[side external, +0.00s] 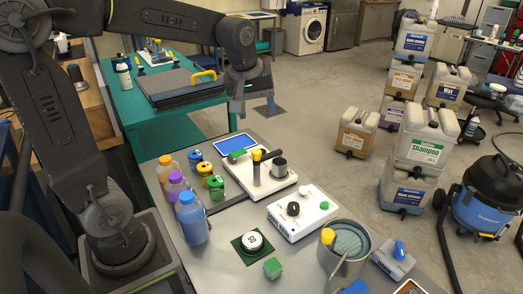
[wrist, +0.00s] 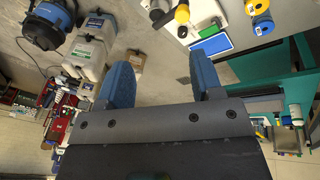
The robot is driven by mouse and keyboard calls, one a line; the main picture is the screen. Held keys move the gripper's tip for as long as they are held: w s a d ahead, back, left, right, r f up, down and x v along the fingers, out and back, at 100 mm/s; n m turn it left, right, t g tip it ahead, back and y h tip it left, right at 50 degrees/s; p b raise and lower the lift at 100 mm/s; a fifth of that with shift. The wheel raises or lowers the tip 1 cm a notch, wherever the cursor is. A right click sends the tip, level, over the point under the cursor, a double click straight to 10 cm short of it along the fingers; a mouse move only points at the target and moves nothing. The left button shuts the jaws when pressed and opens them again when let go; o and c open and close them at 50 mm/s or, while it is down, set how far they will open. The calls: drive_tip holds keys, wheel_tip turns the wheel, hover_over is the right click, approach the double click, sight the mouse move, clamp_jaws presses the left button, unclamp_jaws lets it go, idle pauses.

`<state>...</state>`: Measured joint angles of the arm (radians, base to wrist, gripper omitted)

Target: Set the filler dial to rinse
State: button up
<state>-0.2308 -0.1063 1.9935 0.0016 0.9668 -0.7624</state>
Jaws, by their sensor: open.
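A white box (side external: 304,214) on the grey table carries a black knob (side external: 293,209), which looks like the filler dial, and a green button (side external: 324,205). Its labels and the knob's setting are too small to read. I cannot make out the dial there.
Bottles (side external: 193,217) stand at left. Jugs (side external: 415,165) stand on the floor.

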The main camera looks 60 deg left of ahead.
drive_tip(key=w+a+f+n+g, duration=0.2)
drive_tip(key=w+a+f+n, duration=0.45)
drive_tip(key=w+a, duration=0.2)
drive_tip(key=n, duration=0.6)
approach(262, 150)
drive_tip(key=shift+g, duration=0.3)
drive_tip(key=f, duration=0.9)
drive_tip(key=shift+w+a+f, duration=0.1)
drive_tip(key=shift+w+f, duration=0.05)
drive_tip(key=shift+w, duration=0.1)
drive_tip(key=c, duration=0.9)
drive_tip(key=shift+m+h, duration=0.3)
drive_tip(key=shift+m, duration=0.25)
